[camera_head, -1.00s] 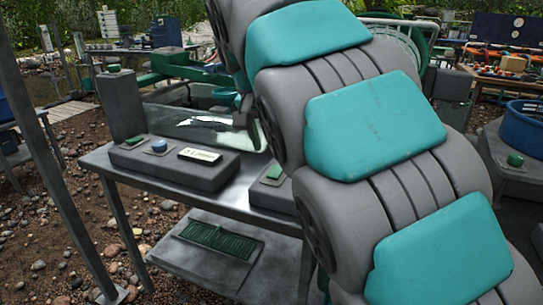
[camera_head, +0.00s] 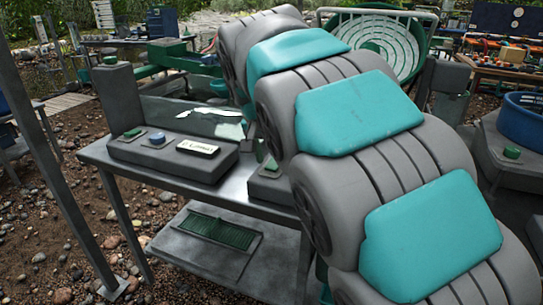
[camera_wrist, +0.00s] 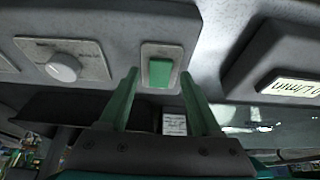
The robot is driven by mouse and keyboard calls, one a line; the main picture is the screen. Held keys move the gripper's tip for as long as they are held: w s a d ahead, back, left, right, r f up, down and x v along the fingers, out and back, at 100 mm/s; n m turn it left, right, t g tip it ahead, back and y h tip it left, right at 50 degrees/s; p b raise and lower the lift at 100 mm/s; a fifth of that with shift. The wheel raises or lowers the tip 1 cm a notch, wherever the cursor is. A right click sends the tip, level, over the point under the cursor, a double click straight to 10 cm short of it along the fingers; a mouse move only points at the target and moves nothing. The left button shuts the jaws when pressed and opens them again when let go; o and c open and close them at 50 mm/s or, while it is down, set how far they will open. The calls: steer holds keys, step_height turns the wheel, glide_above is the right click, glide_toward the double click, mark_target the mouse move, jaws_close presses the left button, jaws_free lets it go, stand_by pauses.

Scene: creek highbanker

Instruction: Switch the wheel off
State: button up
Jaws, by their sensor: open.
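The wheel (camera_head: 375,45), a pale green spiral disc in a frame, stands behind my arm in the head view. In the wrist view a green rocker switch (camera_wrist: 160,73) sits on a light plate on a grey box, beside a round grey knob (camera_wrist: 64,67). My gripper (camera_wrist: 159,76) is open and empty. Its two green fingers appear on either side of the rocker; contact cannot be told. In the head view a green switch (camera_head: 271,165) on the right-hand box shows beside my arm, which hides my gripper and the rest of that box.
A grey box (camera_head: 170,160) with a green switch, blue button and display (camera_head: 198,147) stands on the metal table's (camera_head: 120,158) left side. A water trough (camera_head: 195,118) lies behind. A blue tub (camera_head: 525,118) is at right. A metal post (camera_head: 65,170) stands at left.

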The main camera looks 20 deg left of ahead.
steer(key=shift+c, duration=0.2)
jaws_close()
stand_by(0.3)
